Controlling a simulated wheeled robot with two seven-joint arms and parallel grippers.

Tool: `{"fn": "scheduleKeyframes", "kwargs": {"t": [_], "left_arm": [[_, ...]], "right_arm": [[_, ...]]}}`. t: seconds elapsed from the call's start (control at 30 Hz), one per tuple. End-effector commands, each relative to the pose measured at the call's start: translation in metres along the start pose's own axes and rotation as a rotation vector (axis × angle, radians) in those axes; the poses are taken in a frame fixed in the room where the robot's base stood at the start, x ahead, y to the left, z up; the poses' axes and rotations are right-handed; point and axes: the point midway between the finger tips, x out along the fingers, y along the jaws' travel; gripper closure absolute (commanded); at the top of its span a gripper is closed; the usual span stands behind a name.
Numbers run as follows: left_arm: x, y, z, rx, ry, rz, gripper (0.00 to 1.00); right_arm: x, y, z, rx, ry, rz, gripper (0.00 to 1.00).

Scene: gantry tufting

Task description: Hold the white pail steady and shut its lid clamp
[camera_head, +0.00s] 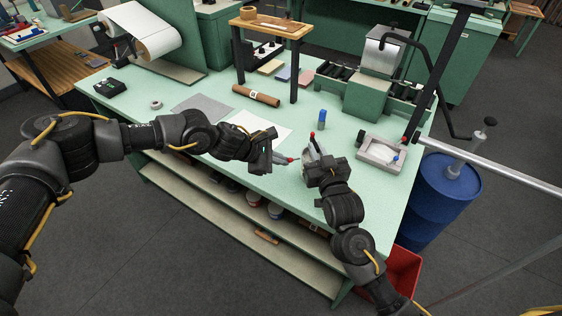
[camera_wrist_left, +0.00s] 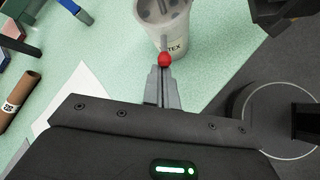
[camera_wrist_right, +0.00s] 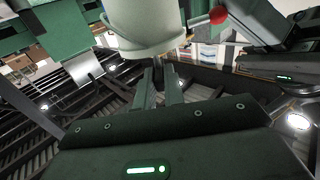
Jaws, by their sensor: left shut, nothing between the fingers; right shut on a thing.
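My right gripper (camera_head: 316,163) is shut on the pail from the front right. In the right wrist view its fingers (camera_wrist_right: 161,78) meet the pail's edge (camera_wrist_right: 145,45); the exact grip spot is partly hidden. A red knob (camera_wrist_right: 218,16) shows beside the pail there.
A brown roll (camera_head: 256,95) and a white sheet (camera_head: 262,128) lie to the left. A blue drum (camera_head: 437,197) stands beyond the table's right end.

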Motion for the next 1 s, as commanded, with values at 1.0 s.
{"fn": "scheduleKeyframes", "kwargs": {"t": [1.0], "left_arm": [[-0.017, 0.011, 0.019, 0.012, 0.060, -0.025, 1.00]], "right_arm": [[0.000, -0.001, 0.001, -0.001, -0.002, -0.002, 1.00]]}}
